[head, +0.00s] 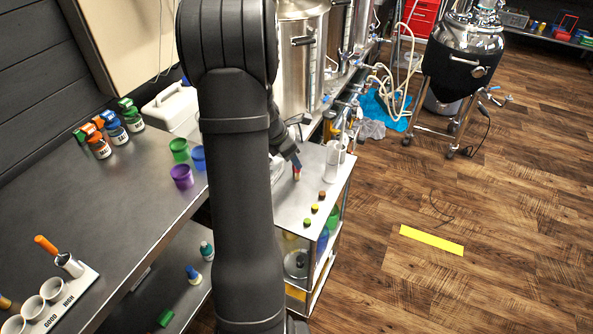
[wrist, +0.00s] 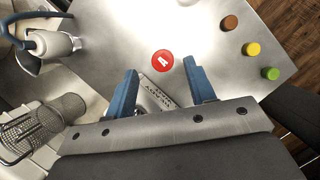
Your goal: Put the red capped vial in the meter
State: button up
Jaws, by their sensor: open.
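The red capped vial (wrist: 163,63) stands on the metal cart top in the wrist view, seen from above, with a white mark on its cap. Nothing is held. In the head view my gripper (head: 294,163) is just above the vial. I cannot tell for sure which thing is the meter; a grey piece with small dark marks (wrist: 155,94) shows between the fingers.
Brown (wrist: 229,22), yellow (wrist: 253,48) and green (wrist: 270,73) caps stand in a row to the right. A grey-white device (wrist: 50,44) and a wire mesh basket (wrist: 38,124) are at left. A white bottle (head: 334,162) stands behind the vials. The cart edge is at right.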

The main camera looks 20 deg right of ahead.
jog(key=x, duration=0.5)
jog(key=shift+s+a+f, duration=0.1)
jog(key=shift+s, duration=0.1)
grip_shut()
